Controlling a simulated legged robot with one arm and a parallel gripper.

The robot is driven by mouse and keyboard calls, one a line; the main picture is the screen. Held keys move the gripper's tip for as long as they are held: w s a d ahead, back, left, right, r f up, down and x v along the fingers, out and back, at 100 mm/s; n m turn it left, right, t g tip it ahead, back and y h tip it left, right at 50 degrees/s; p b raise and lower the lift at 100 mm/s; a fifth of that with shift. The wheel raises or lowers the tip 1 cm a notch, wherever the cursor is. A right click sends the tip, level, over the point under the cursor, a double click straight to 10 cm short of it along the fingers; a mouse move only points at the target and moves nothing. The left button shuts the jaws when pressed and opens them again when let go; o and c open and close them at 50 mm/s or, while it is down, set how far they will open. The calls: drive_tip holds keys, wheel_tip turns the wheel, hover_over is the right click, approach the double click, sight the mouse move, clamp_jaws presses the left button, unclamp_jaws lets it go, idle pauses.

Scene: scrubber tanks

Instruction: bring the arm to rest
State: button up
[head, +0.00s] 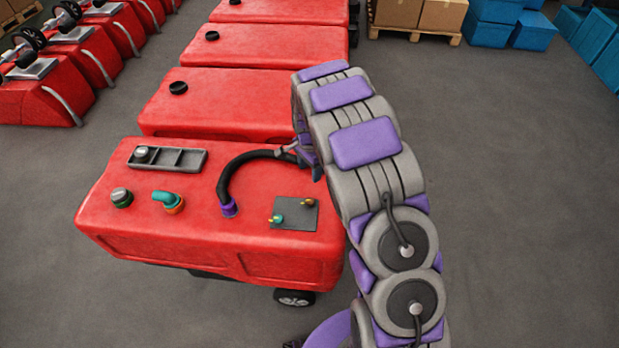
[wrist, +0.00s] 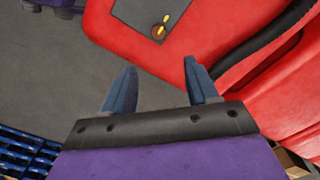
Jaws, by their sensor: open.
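My arm (head: 385,190) rises at the right of the head view and curls over toward the nearest red tank (head: 180,245). My gripper (wrist: 160,64) shows in the wrist view with its two blue-grey fingers spread apart and nothing between them. Beneath the fingers are grey floor and the red tank body (wrist: 150,55). In the head view the arm's bend hides most of the gripper, so its exact height over the tank cannot be told.
A black hose (head: 238,170) arches from a purple fitting (head: 229,208) toward my arm; its far end is hidden. The tank top also has a grey plate (head: 295,213), a teal elbow (head: 165,198) and a tray (head: 167,158). Open floor (head: 510,200) lies right.

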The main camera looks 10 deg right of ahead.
drive_tip(key=shift+r, duration=0.7)
drive_tip(key=s+d+r+n, duration=0.2)
drive_tip(key=s+r+n, duration=0.3)
drive_tip(key=s+r, duration=1.15)
drive_tip(key=s+a+r+n+g, duration=0.1)
drive_tip(key=s+n, duration=0.3)
drive_tip(key=s, duration=0.9)
drive_tip(key=s+a+r+n, duration=0.1)
drive_tip(key=s+r+n, duration=0.1)
drive_tip(key=s, duration=1)
drive_tip(key=shift+s+r+n+g, duration=0.3)
drive_tip(key=shift+s+n+g, duration=0.1)
drive_tip(key=shift+n, duration=0.5)
